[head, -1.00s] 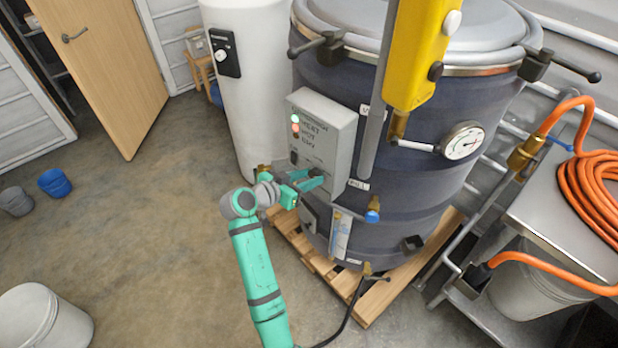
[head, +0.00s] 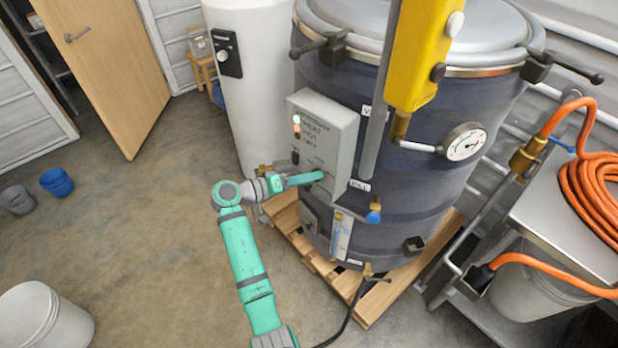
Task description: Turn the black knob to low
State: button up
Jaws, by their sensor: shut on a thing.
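The grey control box (head: 335,122) is on the front of the large dark drum. It has a green light, a red light and a dark light at its upper left, with blurred lettering beside them. My gripper (head: 318,176) reaches from the left to the lower part of the box face.
The dark drum (head: 420,120) stands on a wooden pallet (head: 385,290). A yellow device (head: 418,60) and a grey pole hang close right of the box. A white tank (head: 240,110) stands behind left. The floor at left is mostly clear.

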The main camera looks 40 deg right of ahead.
jog(key=shift+n+g, duration=0.3)
jog(key=shift+n, duration=0.1)
jog(key=o, duration=1)
jog(key=shift+o, duration=0.2)
jog(key=shift+a, duration=0.15)
jog(key=v, duration=1)
jog(key=shift+a, duration=0.3)
jog(key=shift+f, duration=0.15)
